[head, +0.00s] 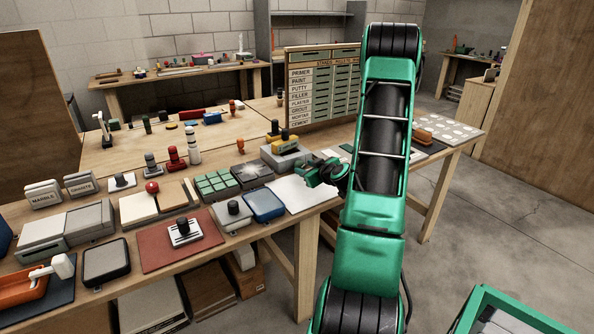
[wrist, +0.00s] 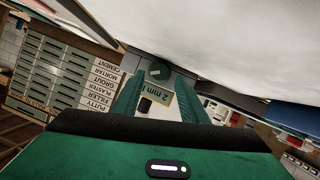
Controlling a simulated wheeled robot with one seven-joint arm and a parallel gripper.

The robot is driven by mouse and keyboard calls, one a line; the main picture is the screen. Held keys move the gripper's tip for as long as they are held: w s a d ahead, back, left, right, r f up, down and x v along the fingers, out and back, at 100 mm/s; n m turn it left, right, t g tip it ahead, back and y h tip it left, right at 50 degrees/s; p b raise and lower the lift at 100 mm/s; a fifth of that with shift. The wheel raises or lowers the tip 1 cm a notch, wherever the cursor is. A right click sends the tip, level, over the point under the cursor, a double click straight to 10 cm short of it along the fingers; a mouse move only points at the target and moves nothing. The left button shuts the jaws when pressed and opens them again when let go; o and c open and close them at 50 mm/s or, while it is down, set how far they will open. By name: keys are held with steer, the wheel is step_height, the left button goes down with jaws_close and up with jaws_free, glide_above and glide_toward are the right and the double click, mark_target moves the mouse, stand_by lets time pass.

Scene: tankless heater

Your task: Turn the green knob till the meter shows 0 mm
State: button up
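My gripper (wrist: 160,88) is open, with one green finger on each side of the line to the knob and nothing between the tips that I can see. In the head view my gripper (head: 325,172) is over the bench, right of a grey device with a yellow face (head: 287,145). I cannot make out the knob there.
The wooden bench holds a white sheet (head: 298,194), a blue box (head: 264,205), green tiles (head: 217,184) and several knobbed tools close by. A labelled drawer rack (head: 322,85) stands behind. A large pale surface (wrist: 230,40) fills the upper right of the wrist view.

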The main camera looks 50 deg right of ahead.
mark_target(300, 166)
steer(key=shift+x, duration=2.1)
steer(key=c, duration=0.8)
steer(key=shift+o, duration=0.2)
steer(key=shift+a, duration=0.5)
steer(key=shift+d, duration=0.25)
steer(key=shift+m, duration=0.3)
steer(key=shift+d+m+t+y, duration=0.15)
steer(key=shift+m+t+y, duration=0.15)
steer(key=shift+m+y, duration=1.25)
